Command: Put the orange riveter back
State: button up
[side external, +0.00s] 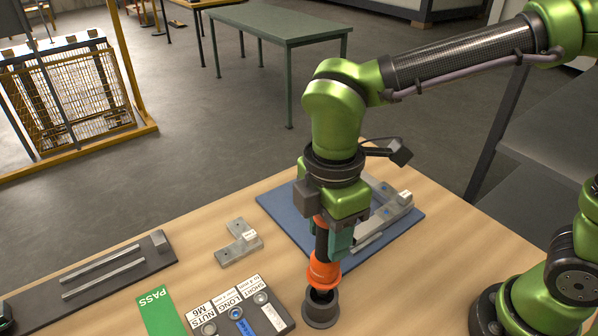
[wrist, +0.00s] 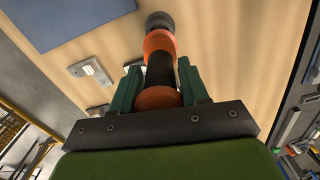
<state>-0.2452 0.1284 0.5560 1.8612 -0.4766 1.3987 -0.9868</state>
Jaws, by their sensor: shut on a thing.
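The orange riveter (side external: 323,270), with a black middle, is upright in my gripper (side external: 338,240). My gripper is shut on its black middle. In the wrist view, the riveter (wrist: 158,97) stands between the two green fingers of my gripper (wrist: 160,85). A dark round holder (side external: 320,313) is on the wooden table directly below the riveter. The riveter's lower end is at the holder's mouth; I cannot tell how far inside it is. The holder also shows at the top of the wrist view (wrist: 159,20).
A block with labelled sockets (side external: 240,313) sits just left of the holder. A green PASS mat (side external: 162,313) and a dark rail plate (side external: 90,277) lie further left. A grey bracket (side external: 238,243) and a blue mat (side external: 283,205) with metal parts lie behind.

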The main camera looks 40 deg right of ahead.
aim_at(326, 256)
jog(key=shift+f, duration=2.55)
jog(key=shift+f, duration=0.35)
jog(key=o, duration=1.2)
jog(key=shift+c, duration=0.2)
